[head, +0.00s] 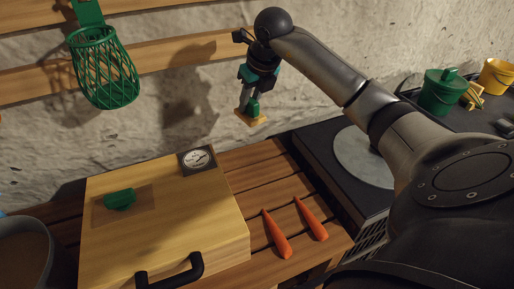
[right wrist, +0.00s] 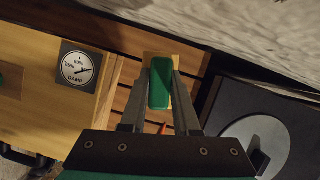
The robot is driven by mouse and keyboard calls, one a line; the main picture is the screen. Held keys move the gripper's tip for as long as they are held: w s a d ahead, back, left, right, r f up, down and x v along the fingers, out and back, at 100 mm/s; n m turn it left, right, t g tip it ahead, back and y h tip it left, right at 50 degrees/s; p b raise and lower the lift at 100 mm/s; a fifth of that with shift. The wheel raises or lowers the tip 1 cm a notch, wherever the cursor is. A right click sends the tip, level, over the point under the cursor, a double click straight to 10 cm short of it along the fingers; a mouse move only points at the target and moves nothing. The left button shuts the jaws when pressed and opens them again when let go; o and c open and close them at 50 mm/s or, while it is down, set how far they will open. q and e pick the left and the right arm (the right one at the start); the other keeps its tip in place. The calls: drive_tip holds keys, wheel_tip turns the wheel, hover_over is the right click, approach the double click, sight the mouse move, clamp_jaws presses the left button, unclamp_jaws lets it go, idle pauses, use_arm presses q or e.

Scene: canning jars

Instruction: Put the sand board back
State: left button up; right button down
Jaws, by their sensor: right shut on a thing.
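A small tan board with a green grip (head: 250,116), which looks like the sand board, hangs from my right gripper (head: 252,98) in the head view. The gripper is shut on the green grip, and the board is below the fingertips, in the air above the back of the slatted bench. In the right wrist view, the green grip (right wrist: 160,84) sits between the two fingers, with part of the tan board showing behind it. My left gripper is not in view.
A pale wooden box (head: 210,230) with a black handle, a green knob (head: 119,199) and a dial marked DAMP (head: 198,160) stands on the bench. Two carrots (head: 276,234) lie right of it. A dark hotplate (head: 330,165) and green bucket (head: 440,92) are farther right. A green basket (head: 104,75) hangs left.

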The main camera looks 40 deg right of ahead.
drive_tip(key=shift+d+r+m+h, duration=0.15)
drive_tip(key=shift+d+m+h, duration=0.25)
drive_tip(key=shift+d+m, duration=0.6)
drive_tip(key=shift+d, duration=0.25)
drive_tip(key=shift+m, duration=0.3)
wheel_tip(320, 180, down, 17)
drive_tip(key=b, duration=0.3)
drive_tip(key=shift+r, duration=0.15)
wheel_tip(320, 180, down, 3)
drive_tip(key=shift+r+b, duration=0.1)
drive_tip(key=shift+b, duration=0.4)
drive_tip(key=shift+f, duration=0.4)
drive_tip(key=c, duration=0.7)
unclamp_jaws()
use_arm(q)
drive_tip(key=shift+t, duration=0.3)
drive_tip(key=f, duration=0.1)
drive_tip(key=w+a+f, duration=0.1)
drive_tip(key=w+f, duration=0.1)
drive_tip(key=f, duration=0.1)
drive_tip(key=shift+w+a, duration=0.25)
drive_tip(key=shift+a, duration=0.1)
use_arm(e)
drive_tip(key=shift+o, duration=0.2)
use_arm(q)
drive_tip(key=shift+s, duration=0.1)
